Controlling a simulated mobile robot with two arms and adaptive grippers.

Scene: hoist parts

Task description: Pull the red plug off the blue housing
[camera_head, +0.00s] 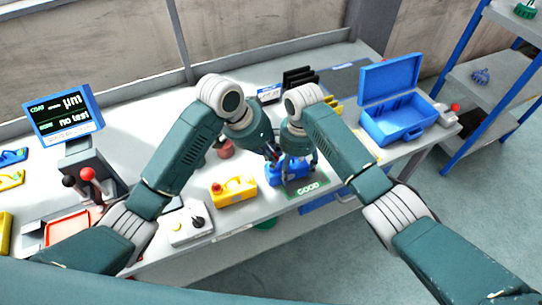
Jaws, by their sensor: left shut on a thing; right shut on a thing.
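The blue housing (275,178) stands on the bench near its front edge, just left of the GOOD mat. My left gripper (272,157) comes down at the housing's left end and is shut on the red plug, which is mostly hidden by its fingers. My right gripper (299,170) reaches down beside it and is shut on the blue housing, covering part of its right side. Whether plug and housing are still joined cannot be seen clearly.
A yellow housing (238,192) with a red plug stands to the left. A grey box (190,222) with a black knob lies near the front edge. A dark red round part (225,149) stands behind. An open blue case (396,122) is at the right. A display (65,115) stands far left.

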